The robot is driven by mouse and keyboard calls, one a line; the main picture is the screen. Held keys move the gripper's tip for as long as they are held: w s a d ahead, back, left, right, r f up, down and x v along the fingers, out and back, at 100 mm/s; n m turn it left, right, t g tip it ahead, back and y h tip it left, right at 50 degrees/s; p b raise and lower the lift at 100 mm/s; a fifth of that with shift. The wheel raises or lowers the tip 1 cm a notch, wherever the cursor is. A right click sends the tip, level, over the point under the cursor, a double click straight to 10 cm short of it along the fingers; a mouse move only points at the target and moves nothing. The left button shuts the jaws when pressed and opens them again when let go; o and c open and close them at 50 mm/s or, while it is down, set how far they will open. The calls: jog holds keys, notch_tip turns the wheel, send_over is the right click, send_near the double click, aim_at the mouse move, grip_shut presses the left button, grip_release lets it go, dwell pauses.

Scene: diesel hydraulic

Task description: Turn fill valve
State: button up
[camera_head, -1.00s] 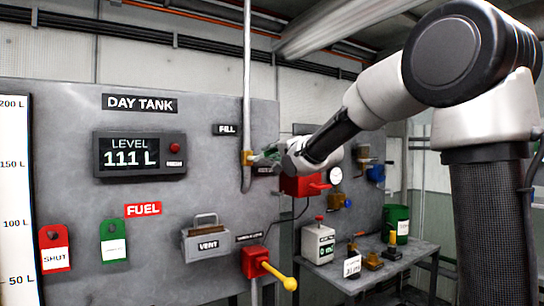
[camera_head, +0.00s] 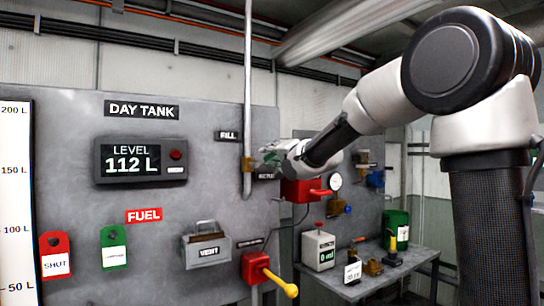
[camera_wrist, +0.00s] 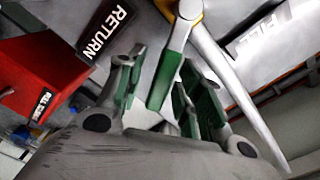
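The fill valve's brass body (camera_head: 248,163) sits on the pipe under the FILL label, on the grey day tank panel. In the wrist view its lever has a green grip (camera_wrist: 164,80) that hangs from the metal and yellow fitting. My gripper (camera_head: 274,157) is at the valve, just to its right in the head view. In the wrist view my gripper (camera_wrist: 168,88) is open, its green-padded fingers on either side of the lever with gaps visible. The level display (camera_head: 140,160) reads 112 L.
A red box (camera_head: 300,190) is just below my gripper, and a RETURN label (camera_wrist: 108,26) is close by in the wrist view. Below are the vent box (camera_head: 207,248) and a red valve with a yellow lever (camera_head: 258,268). A bench (camera_head: 400,274) with several items stands at the right.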

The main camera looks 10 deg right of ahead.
jog(key=v, duration=1.2)
dwell(6.8)
